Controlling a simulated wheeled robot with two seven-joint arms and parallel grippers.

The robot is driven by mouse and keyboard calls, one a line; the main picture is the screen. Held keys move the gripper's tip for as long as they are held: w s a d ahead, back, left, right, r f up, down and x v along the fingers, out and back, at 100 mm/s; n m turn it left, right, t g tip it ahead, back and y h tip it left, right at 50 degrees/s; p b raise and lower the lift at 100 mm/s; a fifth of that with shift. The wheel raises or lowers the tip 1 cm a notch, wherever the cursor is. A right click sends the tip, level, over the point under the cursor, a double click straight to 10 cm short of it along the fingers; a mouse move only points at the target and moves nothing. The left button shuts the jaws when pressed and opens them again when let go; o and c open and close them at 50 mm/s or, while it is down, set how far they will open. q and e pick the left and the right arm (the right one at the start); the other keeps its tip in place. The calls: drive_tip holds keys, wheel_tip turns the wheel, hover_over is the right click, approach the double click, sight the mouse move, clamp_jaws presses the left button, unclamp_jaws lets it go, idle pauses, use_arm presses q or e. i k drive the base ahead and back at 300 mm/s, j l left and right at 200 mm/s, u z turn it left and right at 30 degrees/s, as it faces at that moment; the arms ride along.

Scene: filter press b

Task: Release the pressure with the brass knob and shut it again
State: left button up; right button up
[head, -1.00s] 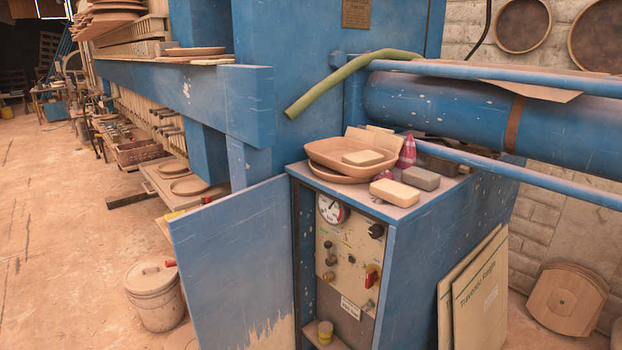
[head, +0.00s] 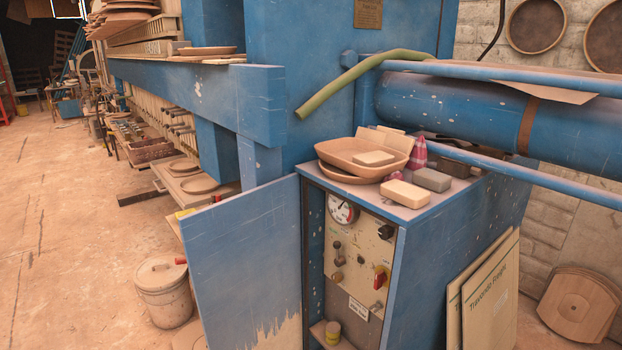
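The control panel (head: 357,262) sits inside the open blue cabinet (head: 440,260), below the middle of the head view. A small brownish knob (head: 336,277), which looks like the brass one, is at its lower left, under a small dark lever (head: 338,246). A round pressure gauge (head: 341,209) is at the panel's top left; its needle is too small to read surely. A black knob (head: 386,232) is at the upper right, with a red switch (head: 380,277) below it and a small metallic knob (head: 376,307) lower still. Neither of my grippers is in view.
The blue cabinet door (head: 245,265) stands open to the left of the panel. Clay dishes (head: 350,160), blocks (head: 405,194) and a pink bottle (head: 418,153) crowd the cabinet top. Blue rails (head: 540,178) cross above right. A lidded bucket (head: 163,292) stands on the floor at left.

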sight(336, 277)
drive_tip(key=k, duration=1.05)
drive_tip(key=k+z, duration=0.2)
drive_tip(key=z, duration=1.4)
drive_tip(key=j+z, duration=0.2)
drive_tip(key=j, duration=0.55)
drive_tip(key=j+z, duration=0.15)
drive_tip(key=j, duration=0.6)
drive_tip(key=k+j+z, duration=0.2)
drive_tip(key=j, duration=0.5)
drive_tip(key=k+j, duration=0.1)
drive_tip(key=j, duration=1.35)
drive_tip(key=k+j, duration=0.15)
drive_tip(key=j, duration=0.6)
drive_tip(key=k+j, duration=0.1)
drive_tip(key=j, duration=1.35)
drive_tip(key=k+j, duration=0.15)
drive_tip(key=j, duration=0.55)
drive_tip(key=l+u, duration=0.15)
drive_tip(key=l, duration=0.3)
drive_tip(key=k+l+u, duration=0.2)
drive_tip(key=l, duration=0.25)
drive_tip(key=l+u, duration=0.15)
drive_tip(key=l, duration=0.3)
drive_tip(key=k, duration=0.05)
